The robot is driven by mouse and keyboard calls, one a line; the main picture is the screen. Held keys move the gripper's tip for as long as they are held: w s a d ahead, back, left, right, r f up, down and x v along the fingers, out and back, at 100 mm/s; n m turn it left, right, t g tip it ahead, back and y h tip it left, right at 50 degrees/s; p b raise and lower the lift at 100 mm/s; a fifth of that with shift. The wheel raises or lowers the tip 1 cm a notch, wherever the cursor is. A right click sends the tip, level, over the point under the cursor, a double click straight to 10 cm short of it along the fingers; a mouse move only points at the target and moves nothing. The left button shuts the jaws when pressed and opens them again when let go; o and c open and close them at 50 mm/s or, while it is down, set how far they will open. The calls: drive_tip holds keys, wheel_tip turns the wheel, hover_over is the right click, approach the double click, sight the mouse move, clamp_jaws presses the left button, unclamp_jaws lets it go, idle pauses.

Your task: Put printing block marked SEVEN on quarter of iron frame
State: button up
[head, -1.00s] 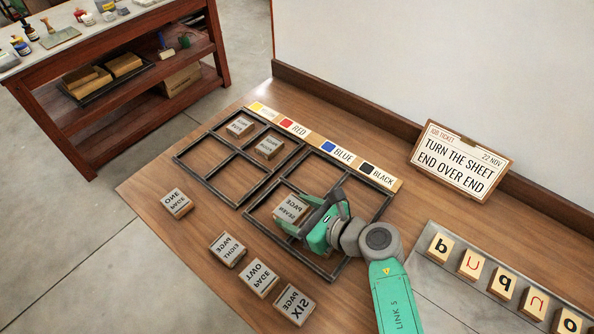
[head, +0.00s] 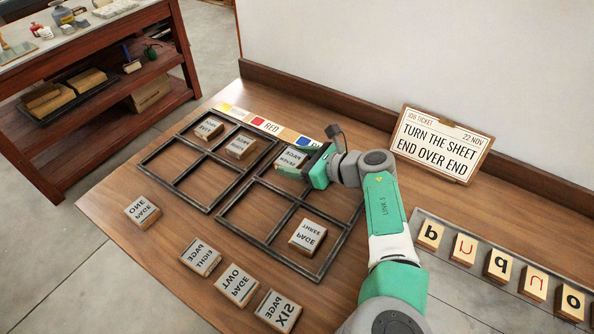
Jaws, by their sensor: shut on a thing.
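The printing block marked SEVEN (head: 291,160) has mirrored raised lettering on a grey face over a wooden body. My gripper (head: 304,164) is shut on it from the right. The block is at the far-left quarter of the right iron frame (head: 240,236); I cannot tell whether it touches the table. A block that looks marked THREE (head: 308,236) lies in that frame's near-right quarter. The near-left quarter is empty. My arm partly hides the far-right quarter. The left iron frame (head: 172,191) holds one block (head: 208,128) far left and another (head: 240,147) far right.
Loose blocks marked ONE (head: 138,212), EIGHT (head: 201,257), TWO (head: 237,285) and SIX (head: 278,311) lie along the near side. A colour strip (head: 262,124) runs behind the frames. A job ticket (head: 440,143) stands at the back. A letter tray (head: 480,260) lies right.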

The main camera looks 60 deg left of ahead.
drive_tip(key=shift+f+b, duration=0.75)
drive_tip(key=shift+f, duration=0.9)
drive_tip(key=o, duration=1)
drive_tip(key=shift+r+p, duration=0.25)
drive_tip(key=shift+p, duration=0.05)
drive_tip(key=p+v, duration=0.2)
drive_tip(key=v, duration=1)
drive_tip(key=shift+p, duration=0.3)
